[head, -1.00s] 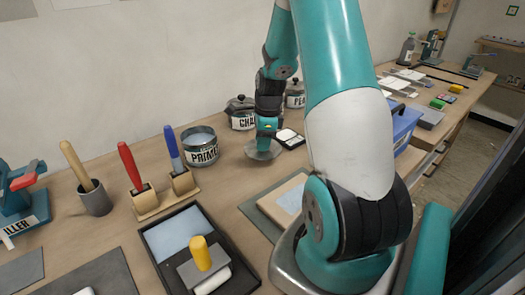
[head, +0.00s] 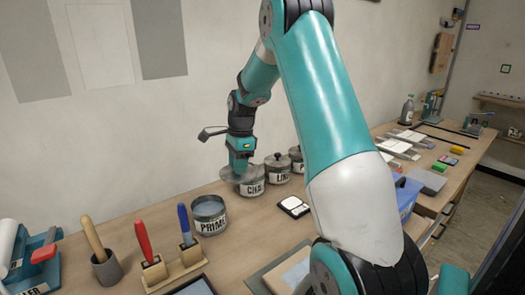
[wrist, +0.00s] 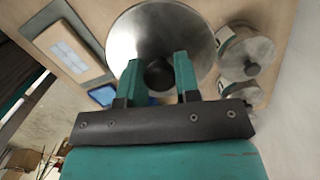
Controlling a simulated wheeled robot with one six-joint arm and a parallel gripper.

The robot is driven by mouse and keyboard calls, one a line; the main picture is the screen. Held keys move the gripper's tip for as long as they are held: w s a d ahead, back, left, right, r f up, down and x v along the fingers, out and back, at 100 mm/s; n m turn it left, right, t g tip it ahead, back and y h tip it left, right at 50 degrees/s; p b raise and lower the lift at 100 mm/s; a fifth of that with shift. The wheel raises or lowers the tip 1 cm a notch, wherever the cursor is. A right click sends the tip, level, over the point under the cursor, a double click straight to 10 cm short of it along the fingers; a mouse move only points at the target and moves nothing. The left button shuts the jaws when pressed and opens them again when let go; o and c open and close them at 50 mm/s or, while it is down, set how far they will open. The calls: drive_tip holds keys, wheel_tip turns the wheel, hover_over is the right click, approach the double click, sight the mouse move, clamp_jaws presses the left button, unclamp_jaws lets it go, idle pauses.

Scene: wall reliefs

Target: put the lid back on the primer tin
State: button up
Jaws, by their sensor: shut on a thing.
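The primer tin (head: 209,217) stands open on the bench in the head view, with its label facing me and grey-blue contents showing. My gripper (head: 240,174) is to the right of the tin and above the bench, in front of the tin labelled CHA. In the wrist view my gripper (wrist: 158,77) is shut on the dark knob of the round silver lid (wrist: 150,30). The lid (head: 229,174) is clear of the primer tin and hides part of the CHA tin's top. The gap below the lid is hard to judge.
The CHA tin (head: 252,188), the LIN tin (head: 278,170) and another tin (head: 297,160) stand in a row to the right of the primer tin. Brushes in wooden holders (head: 188,258) stand in front left. A small white-topped pad (head: 293,206) lies on the bench.

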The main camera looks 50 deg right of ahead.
drive_tip(key=w+a+f+n+p, duration=0.3)
drive_tip(key=w+a+n+p, duration=0.2)
drive_tip(key=w+a+p, duration=0.15)
drive_tip(key=shift+g, duration=0.3)
drive_tip(key=shift+w+a+f+b, duration=0.1)
drive_tip(key=shift+w+f+b, duration=0.05)
drive_tip(key=shift+f+b, duration=0.9)
drive_tip(key=shift+w+a+f+b, duration=0.1)
drive_tip(key=shift+w+f+b, duration=0.1)
drive_tip(key=shift+f+b, duration=0.8)
drive_tip(key=shift+w+a+f+b, duration=0.15)
drive_tip(key=shift+f+b, duration=0.45)
drive_tip(key=shift+f, duration=0.85)
drive_tip(key=shift+d+f, duration=0.1)
drive_tip(key=shift+f, duration=0.05)
drive_tip(key=o, duration=1.5)
drive_tip(key=shift+p, duration=0.3)
wheel_tip(320, 180, up, 7)
drive_tip(key=p, duration=0.5)
drive_tip(key=shift+c, duration=0.4)
